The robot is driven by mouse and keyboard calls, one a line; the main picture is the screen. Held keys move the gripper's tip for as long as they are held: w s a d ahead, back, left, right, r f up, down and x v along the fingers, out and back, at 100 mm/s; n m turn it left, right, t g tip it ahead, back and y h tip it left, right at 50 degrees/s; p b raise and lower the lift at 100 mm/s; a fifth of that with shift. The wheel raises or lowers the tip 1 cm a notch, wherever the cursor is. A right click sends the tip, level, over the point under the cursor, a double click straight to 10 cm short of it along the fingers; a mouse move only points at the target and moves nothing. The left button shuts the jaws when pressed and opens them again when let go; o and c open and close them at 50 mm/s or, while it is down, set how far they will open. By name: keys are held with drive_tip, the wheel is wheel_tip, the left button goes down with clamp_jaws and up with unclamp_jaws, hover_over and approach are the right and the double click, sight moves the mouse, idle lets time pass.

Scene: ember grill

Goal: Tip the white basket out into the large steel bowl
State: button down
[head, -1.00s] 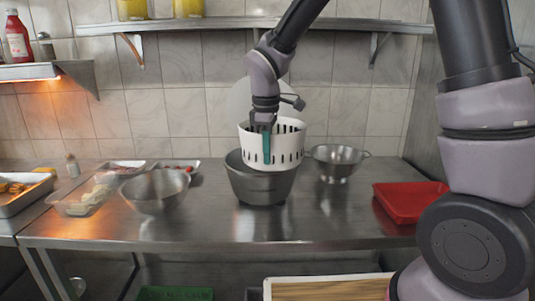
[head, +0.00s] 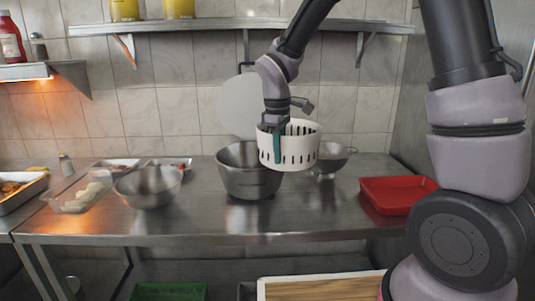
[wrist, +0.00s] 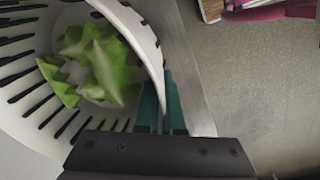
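My gripper (head: 277,143) is shut on the near-left wall of the white basket (head: 302,150), with its teal fingers either side of the rim. The slotted basket is held in the air, roughly upright. In the wrist view the basket (wrist: 25,92) holds green leafy pieces (wrist: 105,68). The deep steel bowl (head: 248,182) in the middle of the counter looks like the large one. The basket appears in front and to the right of it, overlapping its right side in the head view.
A wider steel bowl (head: 147,188) stands to the left and a steel colander (head: 328,162) behind right. A red tray (head: 397,195) lies at the right. Clear trays of food (head: 78,200) are at the left. The counter (head: 235,222) is bare in front.

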drive_tip(key=w+d+f+m, duration=0.2)
drive_tip(key=w+d+m, duration=0.3)
drive_tip(key=d, duration=0.6)
drive_tip(key=w+d+f+m, duration=0.2)
drive_tip(key=w+d+m, duration=0.3)
drive_tip(key=d, duration=0.6)
drive_tip(key=shift+w+f+m+g+h, duration=0.3)
drive_tip(key=shift+w+f+m+g, duration=0.1)
drive_tip(key=shift+m, duration=0.7)
